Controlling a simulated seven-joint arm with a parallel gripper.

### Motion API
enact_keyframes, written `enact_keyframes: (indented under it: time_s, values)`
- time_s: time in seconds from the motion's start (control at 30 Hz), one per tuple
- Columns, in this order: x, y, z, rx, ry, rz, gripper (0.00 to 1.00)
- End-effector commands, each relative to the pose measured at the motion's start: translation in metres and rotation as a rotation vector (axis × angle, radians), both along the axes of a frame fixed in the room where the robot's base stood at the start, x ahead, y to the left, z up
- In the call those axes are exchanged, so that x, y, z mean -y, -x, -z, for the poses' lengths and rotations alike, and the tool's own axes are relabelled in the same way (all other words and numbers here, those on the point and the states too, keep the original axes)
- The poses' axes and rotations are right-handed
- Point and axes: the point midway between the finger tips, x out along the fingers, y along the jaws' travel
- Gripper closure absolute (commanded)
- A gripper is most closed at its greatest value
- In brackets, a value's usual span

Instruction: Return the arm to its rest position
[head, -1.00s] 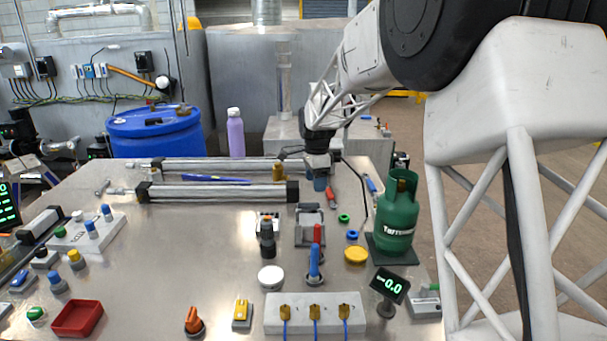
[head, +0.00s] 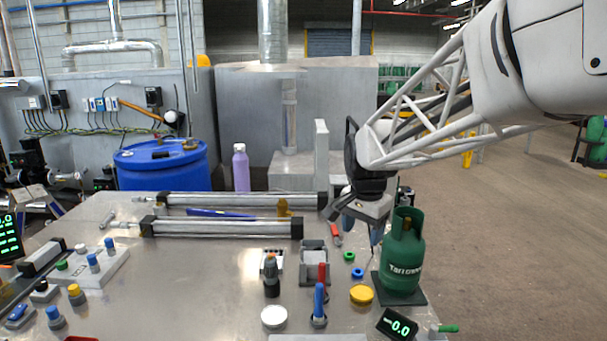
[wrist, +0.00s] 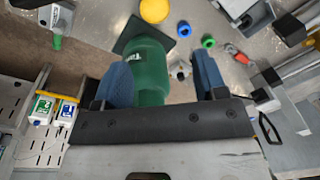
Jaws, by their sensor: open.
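My gripper (head: 358,228) hangs at the end of my arm over the right rear part of the metal table, just behind and left of the green gas bottle (head: 403,255). Its jaws are open, with nothing visibly held. In the wrist view the two blue fingers of my gripper (wrist: 162,75) stand apart. The green bottle (wrist: 150,65) shows beyond and between them, nearer the left finger; I cannot tell the gap to it.
Two long metal cylinders (head: 225,228) lie across the back of the table (head: 200,285). A purple bottle (head: 241,168) and a blue drum (head: 160,167) stand behind. A yellow disc (head: 361,294) and a small display (head: 397,325) are near the green bottle. Open floor lies right.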

Motion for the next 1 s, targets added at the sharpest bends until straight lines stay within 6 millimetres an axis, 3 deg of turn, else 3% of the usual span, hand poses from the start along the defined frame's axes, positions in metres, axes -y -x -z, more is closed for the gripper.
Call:
enact_keyframes:
  time_s: [0.47,1.0]
  values:
    - [0.030,0.128,-0.005,0.057,0.042,-0.292,0.35]
    - [0.050,0.260,0.027,0.109,0.111,-0.614,0.35]
